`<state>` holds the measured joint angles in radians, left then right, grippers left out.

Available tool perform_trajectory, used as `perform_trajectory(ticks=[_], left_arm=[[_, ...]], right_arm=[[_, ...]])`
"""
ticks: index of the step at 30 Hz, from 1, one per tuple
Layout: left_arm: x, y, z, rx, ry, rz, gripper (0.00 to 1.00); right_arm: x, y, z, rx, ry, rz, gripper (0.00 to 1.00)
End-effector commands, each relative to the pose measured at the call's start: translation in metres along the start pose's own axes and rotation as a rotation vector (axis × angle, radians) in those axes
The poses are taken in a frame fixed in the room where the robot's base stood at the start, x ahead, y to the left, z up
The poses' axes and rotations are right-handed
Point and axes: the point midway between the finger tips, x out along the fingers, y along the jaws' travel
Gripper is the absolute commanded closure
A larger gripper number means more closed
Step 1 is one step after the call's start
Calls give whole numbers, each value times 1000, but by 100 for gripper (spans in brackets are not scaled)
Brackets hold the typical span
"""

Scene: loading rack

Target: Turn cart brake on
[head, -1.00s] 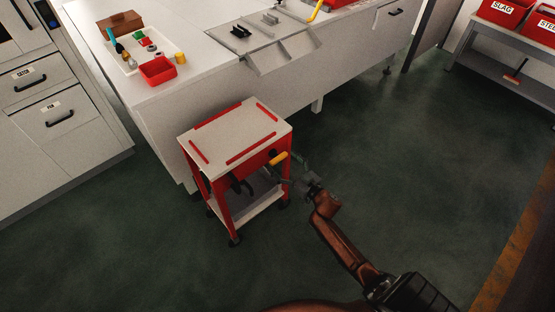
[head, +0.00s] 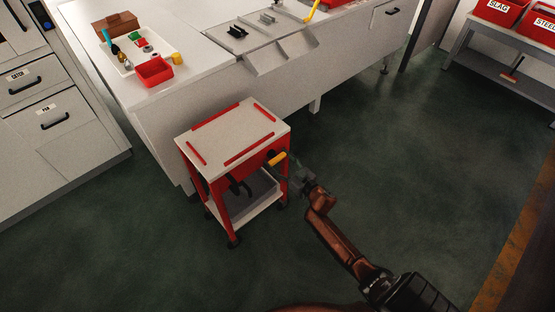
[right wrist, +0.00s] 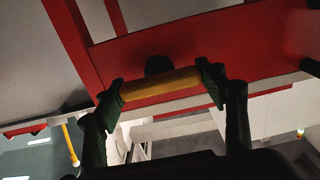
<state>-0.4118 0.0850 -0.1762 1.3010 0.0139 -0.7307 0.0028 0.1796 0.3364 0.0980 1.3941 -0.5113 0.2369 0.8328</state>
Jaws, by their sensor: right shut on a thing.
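The cart (head: 232,132) is a small red and white trolley with a pale top edged by red strips. Its yellow brake lever (head: 277,159) sticks out from the red upper front, near the right corner. In the right wrist view the yellow lever (right wrist: 162,85) lies crosswise between the two dark green fingers, in front of the red panel. My right gripper (head: 290,176) is at the cart's right front and is shut on this lever; it also shows in the right wrist view (right wrist: 165,90). My left gripper is not in view.
A white workbench (head: 165,130) stands close behind the cart, with a tray (head: 122,62) of small items on top. Drawers (head: 55,115) are at the left. A table with red bins (head: 497,14) is at the far right. The green floor (head: 410,160) right of the cart is clear.

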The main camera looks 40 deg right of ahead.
Motion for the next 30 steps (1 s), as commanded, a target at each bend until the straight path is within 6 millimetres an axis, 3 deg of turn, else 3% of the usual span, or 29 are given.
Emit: perform_trajectory(ticks=[5,17,30], left_arm=[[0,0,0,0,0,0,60],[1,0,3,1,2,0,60],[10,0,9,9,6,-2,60]], right_arm=[[0,1,0,0,0,1,60],[0,1,0,-82,-1,2,60],[0,0,0,-451,-1,2,60]])
